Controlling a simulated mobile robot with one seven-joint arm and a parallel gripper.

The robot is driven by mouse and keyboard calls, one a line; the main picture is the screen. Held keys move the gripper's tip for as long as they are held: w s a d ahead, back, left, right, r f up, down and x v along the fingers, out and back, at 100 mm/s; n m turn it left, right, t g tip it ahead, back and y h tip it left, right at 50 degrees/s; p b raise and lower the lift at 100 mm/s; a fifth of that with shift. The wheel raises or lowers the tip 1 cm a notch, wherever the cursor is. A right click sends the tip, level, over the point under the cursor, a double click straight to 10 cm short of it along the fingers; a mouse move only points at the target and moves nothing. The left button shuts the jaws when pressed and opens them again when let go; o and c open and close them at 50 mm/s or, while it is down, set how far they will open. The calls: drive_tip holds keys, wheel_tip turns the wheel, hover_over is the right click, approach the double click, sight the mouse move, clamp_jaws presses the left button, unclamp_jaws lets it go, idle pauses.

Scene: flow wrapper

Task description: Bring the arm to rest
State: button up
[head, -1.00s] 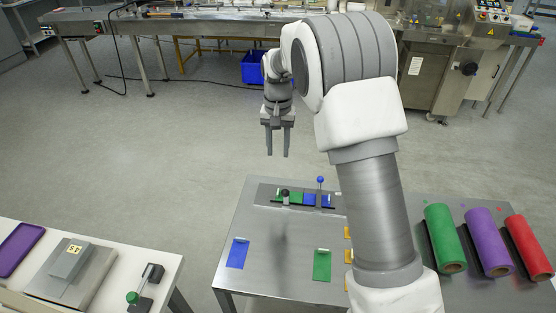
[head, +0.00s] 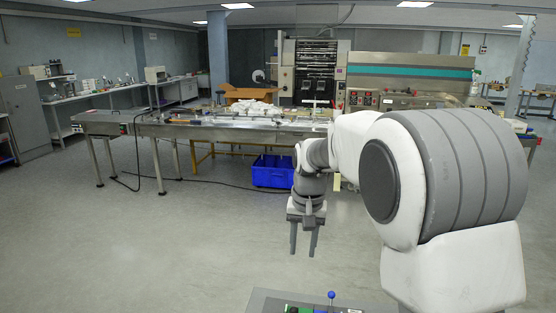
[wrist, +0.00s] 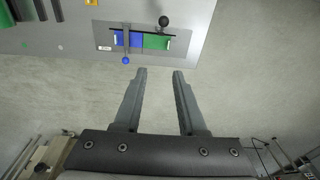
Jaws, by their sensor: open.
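My gripper (head: 304,250) hangs fingers-down at the end of my arm, above the open floor in the head view. In the wrist view my gripper (wrist: 160,72) shows its two fingers apart with nothing between them. Beyond the fingertips lies the edge of a grey table (wrist: 190,14). On it is a fixture plate (wrist: 104,33) with a blue block (wrist: 135,40) and a green block (wrist: 156,42). A blue-knobbed lever (wrist: 126,60) and a black knob (wrist: 164,21) stand at the fixture. The gripper touches none of these.
A long steel conveyor table (head: 220,133) stands across the back, with a blue crate (head: 272,172) on the floor by it. A large machine (head: 410,80) stands behind. The grey floor (head: 200,240) around my gripper is clear.

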drive_tip(key=s+d+r+t, duration=0.1)
drive_tip(key=s+d+r, duration=0.2)
drive_tip(key=s+r, duration=0.35)
drive_tip(key=s+d+n+t, duration=0.1)
drive_tip(key=s+d, duration=0.1)
drive_tip(key=s, duration=0.8)
drive_tip(key=s+d+t, duration=0.2)
drive_tip(key=s+d, duration=0.1)
drive_tip(key=s, duration=0.8)
drive_tip(key=shift+r+n, duration=0.4)
drive_tip(key=shift+r, duration=0.05)
drive_tip(key=shift+w+d, duration=0.1)
